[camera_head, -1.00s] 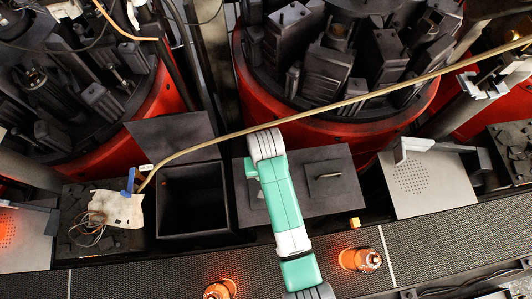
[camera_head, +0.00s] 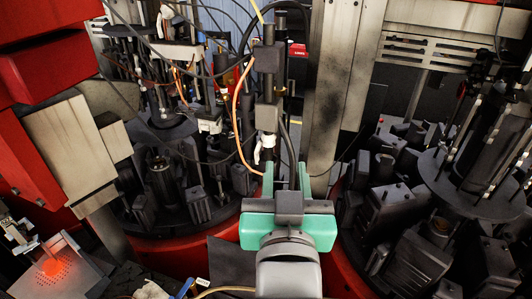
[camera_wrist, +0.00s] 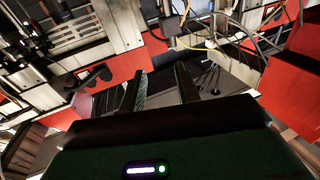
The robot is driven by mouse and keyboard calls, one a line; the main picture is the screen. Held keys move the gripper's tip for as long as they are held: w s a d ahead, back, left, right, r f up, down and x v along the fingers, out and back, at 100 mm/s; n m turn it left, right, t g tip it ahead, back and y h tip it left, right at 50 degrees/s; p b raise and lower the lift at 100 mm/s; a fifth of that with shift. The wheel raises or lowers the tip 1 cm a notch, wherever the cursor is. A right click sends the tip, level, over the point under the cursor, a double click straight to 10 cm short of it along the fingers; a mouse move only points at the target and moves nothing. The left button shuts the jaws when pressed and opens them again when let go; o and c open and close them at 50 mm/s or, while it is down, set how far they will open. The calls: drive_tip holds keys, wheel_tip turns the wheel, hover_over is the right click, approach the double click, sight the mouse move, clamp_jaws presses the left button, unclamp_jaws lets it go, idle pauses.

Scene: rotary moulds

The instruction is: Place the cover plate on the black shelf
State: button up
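My green gripper (camera_head: 286,178) is in the middle of the head view, pointing away from the camera, with its two fingers spread. The wrist view shows the two dark fingers (camera_wrist: 160,88) apart with nothing between them. I cannot make out the cover plate for certain in either current view. A dark flat panel (camera_head: 230,262) shows low in the head view, left of my arm, apart from the fingers; I cannot tell if it is a plate or a lid. The black shelf cannot be picked out for certain either.
A rotary mould table (camera_head: 165,210) stands left of my gripper and another (camera_head: 420,230) stands right. Hanging cables and an orange hose (camera_head: 240,110) are close behind the gripper. A tall metal column (camera_head: 340,90) rises right of centre. A perforated grey plate (camera_head: 85,280) glows orange at lower left.

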drive_tip(key=s+a+r+t, duration=0.3)
drive_tip(key=s+r+t, duration=0.3)
drive_tip(key=s+r, duration=0.6)
wheel_tip(320, 180, up, 4)
drive_tip(key=shift+f+n+y, duration=0.25)
drive_tip(key=shift+n+y, duration=0.05)
